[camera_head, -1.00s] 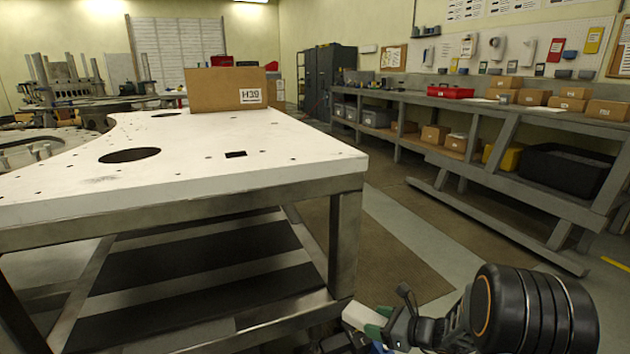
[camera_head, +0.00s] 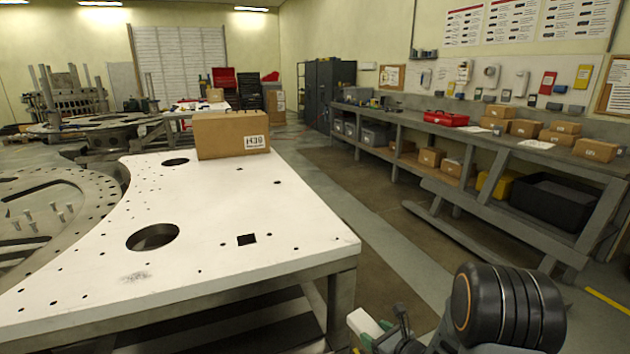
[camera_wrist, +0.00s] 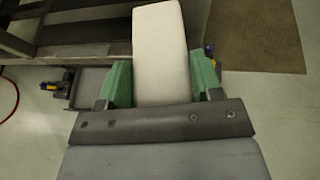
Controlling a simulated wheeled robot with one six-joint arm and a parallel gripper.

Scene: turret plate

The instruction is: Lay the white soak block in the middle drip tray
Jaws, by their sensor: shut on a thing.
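The white soak block (camera_wrist: 158,40) is held between the green jaws of my gripper (camera_wrist: 162,80) in the wrist view. It sticks out beyond the fingertips, above the floor and clear of the table. In the head view, a white end of the block (camera_head: 364,323) shows at the bottom, right of the table's near corner. My gripper's jaws (camera_head: 385,334) are partly hidden there by my own arm. I cannot make out a middle drip tray in either view.
A white-topped table (camera_head: 200,210) with round holes and a square hole fills the left. A cardboard box (camera_head: 225,135) stands at its back. A long workbench (camera_head: 450,130) with boxes runs along the right wall. Open floor (camera_head: 395,230) lies between them.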

